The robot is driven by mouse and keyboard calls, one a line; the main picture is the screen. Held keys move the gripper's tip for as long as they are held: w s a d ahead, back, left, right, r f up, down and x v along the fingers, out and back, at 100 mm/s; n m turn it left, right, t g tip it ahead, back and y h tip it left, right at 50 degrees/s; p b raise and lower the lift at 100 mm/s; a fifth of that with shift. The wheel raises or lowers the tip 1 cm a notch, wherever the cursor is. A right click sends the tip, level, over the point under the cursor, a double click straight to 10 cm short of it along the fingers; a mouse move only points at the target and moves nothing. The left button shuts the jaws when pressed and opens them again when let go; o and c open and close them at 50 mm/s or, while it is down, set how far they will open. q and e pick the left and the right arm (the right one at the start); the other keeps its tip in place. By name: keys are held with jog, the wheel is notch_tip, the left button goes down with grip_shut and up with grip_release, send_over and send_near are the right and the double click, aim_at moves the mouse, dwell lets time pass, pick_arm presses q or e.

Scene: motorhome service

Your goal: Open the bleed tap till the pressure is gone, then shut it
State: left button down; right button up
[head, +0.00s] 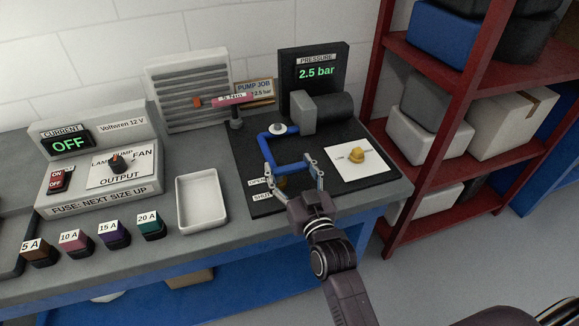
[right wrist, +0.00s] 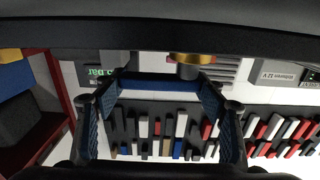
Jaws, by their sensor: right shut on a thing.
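The pressure display (head: 316,72) reads 2.5 bar. My right gripper (head: 293,170) is at the front of the black mat, its fingers at the two ends of a blue bar (head: 290,167). The bar also shows between the fingers in the right wrist view (right wrist: 160,87). I cannot tell whether it is tap handle or pipe. A brass part (head: 282,183), apparently the bleed tap, is partly hidden by the gripper, beside the OPEN and SHUT labels (head: 260,189). A brass ring shows in the right wrist view (right wrist: 192,58). My left gripper is out of view.
The pump (head: 320,112) stands behind. An empty white tray (head: 202,228), several fuses (head: 112,234) and the current unit (head: 100,160), reading OFF, are left. A red shelf (head: 408,225) stands right.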

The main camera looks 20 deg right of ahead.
jog(key=shift+w+r+n+y, duration=0.15)
jog(key=shift+n+y, duration=0.15)
jog(key=shift+y, duration=0.2)
jog(key=shift+n+y, duration=0.3)
jog(key=shift+y, duration=0.2)
jog(key=o, duration=1.7)
jog(key=s, duration=0.4)
jog(key=s+d, duration=0.1)
jog(key=s, duration=0.3)
jog(key=s+d, duration=0.1)
jog(key=s, duration=0.2)
jog(key=shift+s, duration=0.4)
